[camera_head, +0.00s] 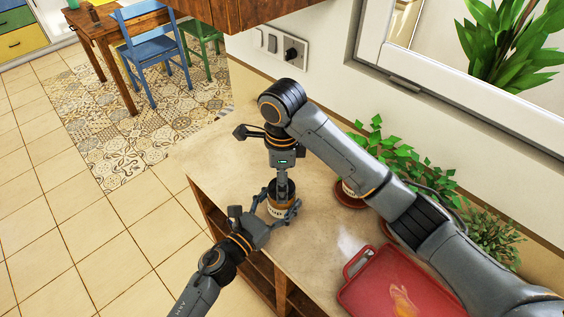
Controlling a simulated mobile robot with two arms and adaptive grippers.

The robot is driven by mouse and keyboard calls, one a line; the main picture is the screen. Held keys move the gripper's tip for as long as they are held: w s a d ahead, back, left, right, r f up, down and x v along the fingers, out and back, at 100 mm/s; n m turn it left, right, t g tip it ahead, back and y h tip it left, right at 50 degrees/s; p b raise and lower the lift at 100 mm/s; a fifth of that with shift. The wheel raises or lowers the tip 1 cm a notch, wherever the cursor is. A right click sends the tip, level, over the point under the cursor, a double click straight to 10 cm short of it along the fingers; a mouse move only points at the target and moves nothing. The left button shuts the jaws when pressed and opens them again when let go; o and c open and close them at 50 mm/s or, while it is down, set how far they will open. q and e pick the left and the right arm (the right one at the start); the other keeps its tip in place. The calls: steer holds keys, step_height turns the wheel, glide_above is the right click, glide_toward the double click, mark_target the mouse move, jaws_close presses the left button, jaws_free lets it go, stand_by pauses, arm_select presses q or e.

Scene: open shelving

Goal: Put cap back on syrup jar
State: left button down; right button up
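The syrup jar (274,211) stands upright on the counter near its front left edge. It has a pale label and a dark upper part. My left gripper (278,214) reaches in from the lower left, with its fingers closed around the jar's lower part. My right gripper (282,188) points straight down over the jar, with its fingertips at the jar's dark top. Its fingers look narrow from this angle, and their gap is hidden. I cannot make out the cap apart from the dark top between the fingertips.
A red tray (356,292) lies on the counter at the lower right. A potted plant (350,192) stands behind my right forearm, by the wall with a socket (291,53). The beige counter (215,155) is clear left of the jar. Open shelves are below its front edge.

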steer(key=n, duration=0.3)
steer(key=r+n, duration=0.1)
steer(key=n, duration=0.3)
steer(key=shift+w+a+r, duration=0.15)
steer(key=shift+a, duration=0.05)
steer(key=n, duration=0.3)
steer(key=r+n, duration=0.1)
steer(key=n, duration=0.2)
steer(key=shift+a+n, duration=0.15)
steer(key=shift+n, duration=0.25)
steer(key=n, duration=0.4)
steer(key=shift+w+r, duration=0.1)
steer(key=shift+r, duration=0.2)
steer(key=n, duration=0.4)
steer(key=shift+r+n, duration=0.3)
steer(key=n, duration=0.3)
steer(key=r+n, duration=0.1)
steer(key=n, duration=0.6)
steer(key=shift+r+n, duration=0.25)
steer(key=shift+n, duration=0.15)
steer(key=n, duration=0.6)
steer(key=shift+r, duration=0.35)
steer(key=n, duration=0.4)
steer(key=shift+s+d+r, duration=0.2)
steer(key=shift+r, duration=0.05)
steer(key=n, duration=0.6)
steer(key=shift+d+r, duration=0.2)
steer(key=shift+r, duration=0.1)
